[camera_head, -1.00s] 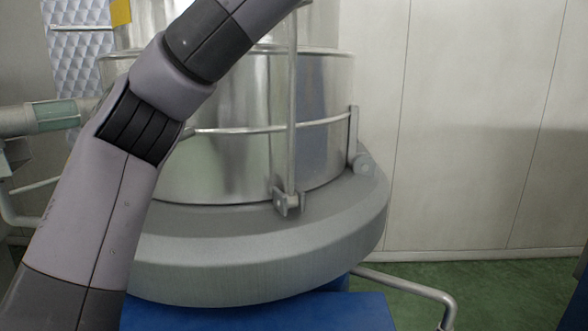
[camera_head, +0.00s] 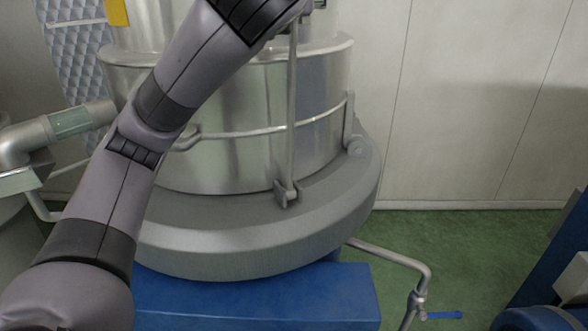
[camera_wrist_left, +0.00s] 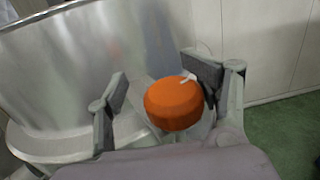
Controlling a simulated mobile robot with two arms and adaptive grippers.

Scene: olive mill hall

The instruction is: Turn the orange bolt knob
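The orange bolt knob (camera_wrist_left: 173,106) shows in the left wrist view as a thick round disc with a small white mark near its top edge. My left gripper (camera_wrist_left: 158,82) is open around it, with one finger on each side. A gap shows between the knob and the left finger. The right finger is very close to the knob; I cannot tell whether they touch. In the head view my left arm crosses from lower left to the top edge; its gripper and the knob are not visible there. My right gripper is in neither view.
A large shiny metal vessel (camera_head: 235,95) with a grey lower rim (camera_head: 270,240) stands on a blue base (camera_head: 270,300). A vertical rod (camera_head: 292,120) and a rail run along its front. A bent pipe (camera_head: 400,258) with a blue-handled valve (camera_head: 442,315) sticks out right. Green floor (camera_head: 460,240) is open there.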

